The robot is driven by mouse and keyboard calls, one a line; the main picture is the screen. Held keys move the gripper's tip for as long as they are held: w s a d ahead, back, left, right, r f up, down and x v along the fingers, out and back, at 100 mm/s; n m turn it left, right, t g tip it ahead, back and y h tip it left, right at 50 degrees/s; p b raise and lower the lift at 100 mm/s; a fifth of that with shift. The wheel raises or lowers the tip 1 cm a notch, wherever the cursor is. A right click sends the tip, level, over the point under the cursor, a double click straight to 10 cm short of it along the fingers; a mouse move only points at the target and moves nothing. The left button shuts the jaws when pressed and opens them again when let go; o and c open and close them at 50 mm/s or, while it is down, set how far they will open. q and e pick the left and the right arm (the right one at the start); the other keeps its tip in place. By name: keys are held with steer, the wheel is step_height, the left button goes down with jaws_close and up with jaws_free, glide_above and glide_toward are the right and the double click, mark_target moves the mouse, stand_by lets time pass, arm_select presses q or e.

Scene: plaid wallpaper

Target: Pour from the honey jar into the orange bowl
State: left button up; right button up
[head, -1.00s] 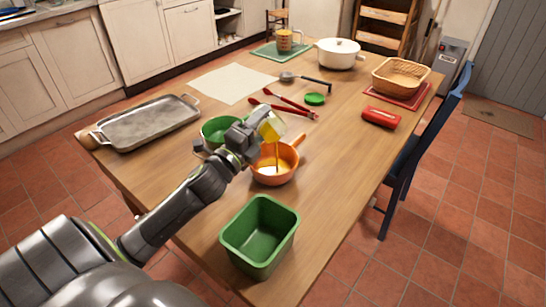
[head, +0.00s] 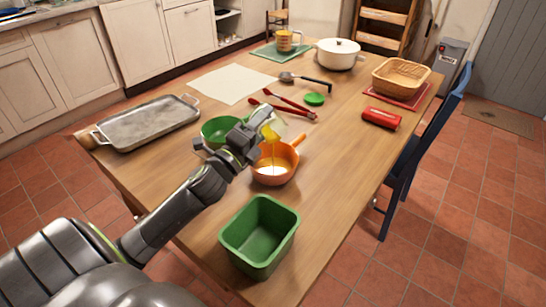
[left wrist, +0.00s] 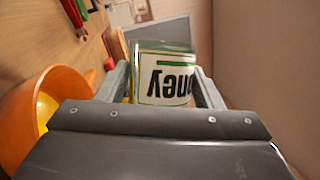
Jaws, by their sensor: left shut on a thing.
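My left gripper (head: 262,124) is shut on the honey jar (head: 280,124) and holds it tilted above the orange bowl (head: 286,175). A thin yellow-orange stream of honey runs from the jar down into the bowl, and some honey lies in it. The bowl has a side handle and stands on the table. In the left wrist view the jar (left wrist: 165,85) sits between both fingers, its label upside down, and the orange bowl (left wrist: 20,125) shows at the left edge. My right gripper is not in view.
A green bowl (head: 216,128) stands close behind my left gripper, and a green bin (head: 233,246) stands at the table's near end. A metal tray (head: 150,124) lies at left. Red tongs (head: 285,106), a green lid (head: 314,99) and a red packet (head: 381,118) lie beyond the orange bowl.

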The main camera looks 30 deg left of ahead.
arm_select(q)
steer(key=shift+d+r+m, duration=0.1)
steer(key=shift+m, duration=0.3)
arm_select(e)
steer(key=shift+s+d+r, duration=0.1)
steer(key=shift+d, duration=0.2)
arm_select(q)
steer(key=shift+s+d+m+h, duration=0.15)
steer(key=shift+m+h, duration=0.15)
steer(key=shift+m, duration=0.2)
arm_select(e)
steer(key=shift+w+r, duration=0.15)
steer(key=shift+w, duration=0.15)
